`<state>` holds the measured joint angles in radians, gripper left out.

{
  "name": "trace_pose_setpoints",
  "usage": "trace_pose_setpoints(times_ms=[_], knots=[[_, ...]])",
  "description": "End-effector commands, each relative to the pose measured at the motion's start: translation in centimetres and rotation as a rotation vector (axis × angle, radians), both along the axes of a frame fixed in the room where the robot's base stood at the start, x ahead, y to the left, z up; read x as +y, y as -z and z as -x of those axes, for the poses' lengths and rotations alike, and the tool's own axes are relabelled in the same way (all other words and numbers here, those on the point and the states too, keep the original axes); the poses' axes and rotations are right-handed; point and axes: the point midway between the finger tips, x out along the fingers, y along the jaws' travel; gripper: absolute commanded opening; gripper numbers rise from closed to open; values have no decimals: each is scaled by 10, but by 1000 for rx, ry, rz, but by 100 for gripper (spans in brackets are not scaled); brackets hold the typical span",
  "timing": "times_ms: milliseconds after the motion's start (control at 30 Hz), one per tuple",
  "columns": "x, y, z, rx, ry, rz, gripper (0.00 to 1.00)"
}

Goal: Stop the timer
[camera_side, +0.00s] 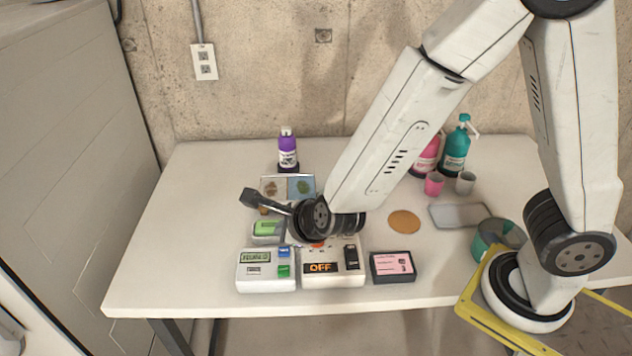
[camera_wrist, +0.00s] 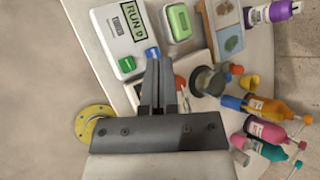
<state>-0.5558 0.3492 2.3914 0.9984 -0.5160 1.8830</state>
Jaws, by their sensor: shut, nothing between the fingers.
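The timer is a white box (camera_side: 265,284) at the front left of the table. Its display (camera_wrist: 133,20) reads "RUN 9" in the wrist view. It has a blue button (camera_wrist: 152,53) and a green button (camera_wrist: 127,64). In the side view the blue button (camera_side: 284,253) sits behind the green one (camera_side: 283,271). My gripper (camera_side: 249,197) is shut and empty, raised above the table behind the timer in the side view. In the wrist view its fingertips (camera_wrist: 159,60) appear close to the blue button; I cannot tell the gap.
A white box reading "OFF" (camera_side: 318,282) stands right of the timer, then a dark box with a pink label (camera_side: 393,268). A green-topped device (camera_side: 267,229) is behind the timer. Bottles (camera_side: 288,152) and cups (camera_side: 434,184) stand farther back. The table's front left is clear.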

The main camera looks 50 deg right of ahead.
Motion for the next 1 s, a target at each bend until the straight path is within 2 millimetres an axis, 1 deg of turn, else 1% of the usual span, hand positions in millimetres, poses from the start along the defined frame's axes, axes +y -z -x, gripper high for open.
trace_pose_setpoints(times_ms=[367,533,767,1000], knots=[[0,1,0,0,-1,1,0],[0,6,0,2,-2,4,0],[0,22,0,3,-1,5,0],[0,46,0,3,-1,5,0]])
